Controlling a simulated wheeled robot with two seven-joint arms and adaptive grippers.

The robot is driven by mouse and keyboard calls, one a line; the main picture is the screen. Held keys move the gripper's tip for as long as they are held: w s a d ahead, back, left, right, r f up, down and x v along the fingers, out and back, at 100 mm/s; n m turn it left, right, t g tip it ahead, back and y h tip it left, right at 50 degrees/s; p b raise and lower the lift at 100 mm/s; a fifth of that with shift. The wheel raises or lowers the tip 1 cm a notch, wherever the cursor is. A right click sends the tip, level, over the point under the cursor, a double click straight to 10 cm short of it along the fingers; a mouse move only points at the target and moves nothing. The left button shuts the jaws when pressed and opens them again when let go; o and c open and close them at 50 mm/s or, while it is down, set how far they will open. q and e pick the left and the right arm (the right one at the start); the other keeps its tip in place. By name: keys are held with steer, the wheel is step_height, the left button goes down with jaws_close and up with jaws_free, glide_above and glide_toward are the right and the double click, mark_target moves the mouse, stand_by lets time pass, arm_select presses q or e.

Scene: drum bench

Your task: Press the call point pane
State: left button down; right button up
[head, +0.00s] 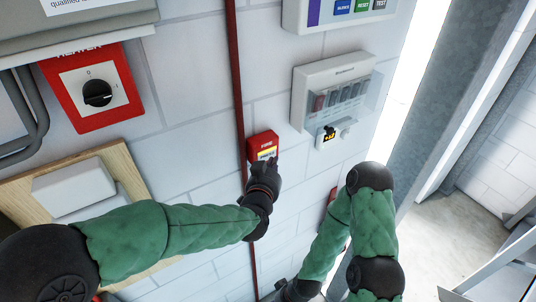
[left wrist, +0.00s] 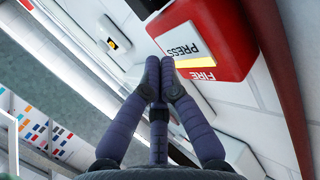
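The red call point (head: 263,142) is on the white block wall, beside a dark red vertical pipe. Its pale pane (head: 267,153) has a yellow strip. In the left wrist view the red box (left wrist: 225,35) reads FIRE and the pane (left wrist: 180,42) reads PRESS. My left gripper (head: 272,162) is at the pane's lower edge; in the left wrist view its fingertips (left wrist: 160,65) are together, empty, and overlap the pane's edge. I cannot tell whether they touch it. My right gripper (head: 280,293) is low in the head view, partly cut off, its fingers unclear.
A red-plated rotary switch (head: 97,93) is at upper left, above a wooden board (head: 127,170) with white boxes. A grey breaker box (head: 335,88) and small device (head: 334,134) are right of the call point. A panel with buttons (head: 345,10) is above. Open doorway at right.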

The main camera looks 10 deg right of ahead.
arm_select(q)
steer(key=s, duration=0.2)
steer(key=s+d+p, duration=0.1)
steer(key=s+d, duration=0.1)
steer(key=s, duration=0.1)
steer(key=shift+s, duration=0.3)
stand_by(0.4)
stand_by(0.4)
